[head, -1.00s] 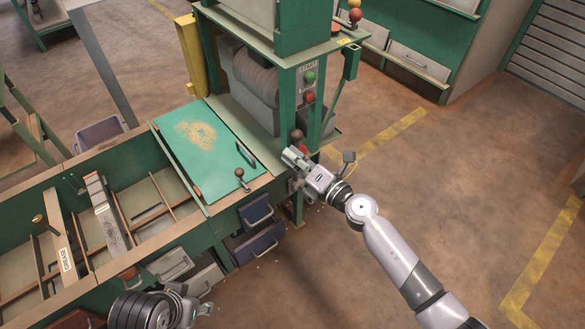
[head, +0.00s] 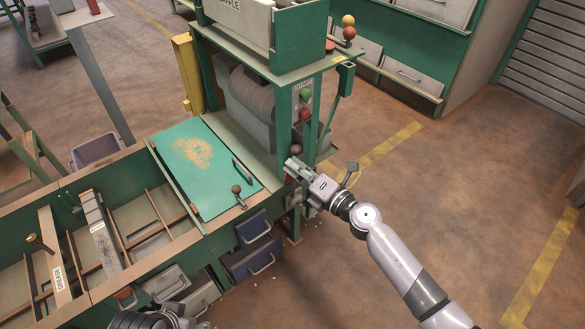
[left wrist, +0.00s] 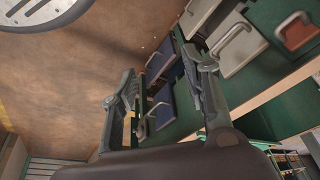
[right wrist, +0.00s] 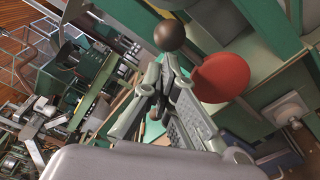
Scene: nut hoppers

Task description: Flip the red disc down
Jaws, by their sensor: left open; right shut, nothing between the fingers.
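The red disc (right wrist: 222,77) shows face-on in the right wrist view, just right of my right gripper's fingers (right wrist: 168,70). In the head view my right gripper (head: 291,165) is beside the green machine post and mostly covers the disc. The right fingers are shut and empty. A dark brown ball knob (right wrist: 170,35) is just beyond the fingertips; it also shows above the gripper in the head view (head: 295,150). Whether the fingers touch the disc or the knob cannot be told. My left gripper (left wrist: 160,85) is open and empty, near the drawer fronts.
A green post carries a green button (head: 306,94) and a red button (head: 305,114) above the gripper. A teal lid (head: 205,170) with a handle and knob lies to the left. Blue drawers (head: 253,258) are below. Open floor is to the right.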

